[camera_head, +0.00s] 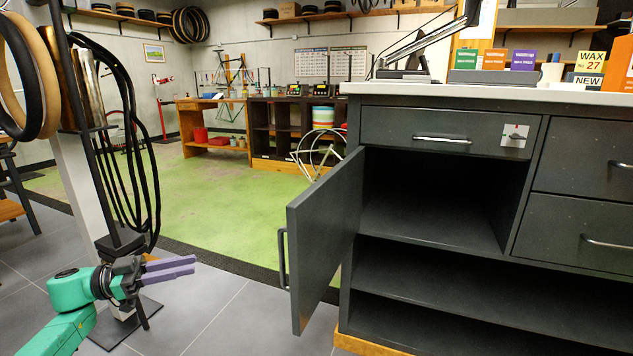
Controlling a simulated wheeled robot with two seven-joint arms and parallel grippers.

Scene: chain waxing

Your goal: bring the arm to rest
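My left gripper (178,267) is at the lower left, at the end of my green arm, with its purple fingers pointing right. The two fingers lie close together in this view, and I cannot tell whether they are open or shut. I see nothing held between them. The gripper is in front of the stand with hanging black tubes and apart from the open cabinet door (325,240). My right gripper is not in view.
The dark cabinet (430,250) on the right has its door swung out to the left and an empty compartment. Small boxes (495,60) stand on its countertop. The tube stand (120,240) is at the left. Grey floor (210,310) is clear between gripper and door.

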